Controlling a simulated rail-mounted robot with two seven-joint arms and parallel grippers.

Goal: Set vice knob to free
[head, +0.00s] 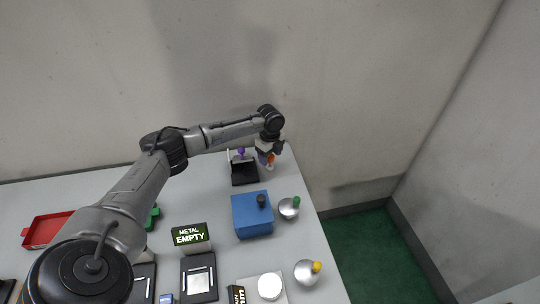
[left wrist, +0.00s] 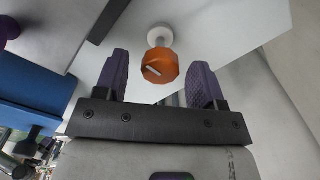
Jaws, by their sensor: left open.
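An orange knob (left wrist: 160,66) with a pale pointer line shows in the left wrist view, with a white round part (left wrist: 160,33) just beyond it. The knob lies between the two purple fingers of my open left gripper (left wrist: 158,72) as seen there, with a gap on each side; I cannot tell how deep it sits between them. In the head view my left gripper (head: 265,154) is at the table's far right corner, beside a black device (head: 244,174) with a purple knob (head: 241,152). The orange knob (head: 270,160) is partly hidden there. My right gripper is not in view.
A blue box (head: 252,215) with a dark knob stands nearer, beside silver domes with green (head: 296,202) and yellow (head: 317,267) knobs. A sign reads "METAL EMPTY" (head: 189,236). A red tray (head: 48,231) lies at left. A wall is close behind the table.

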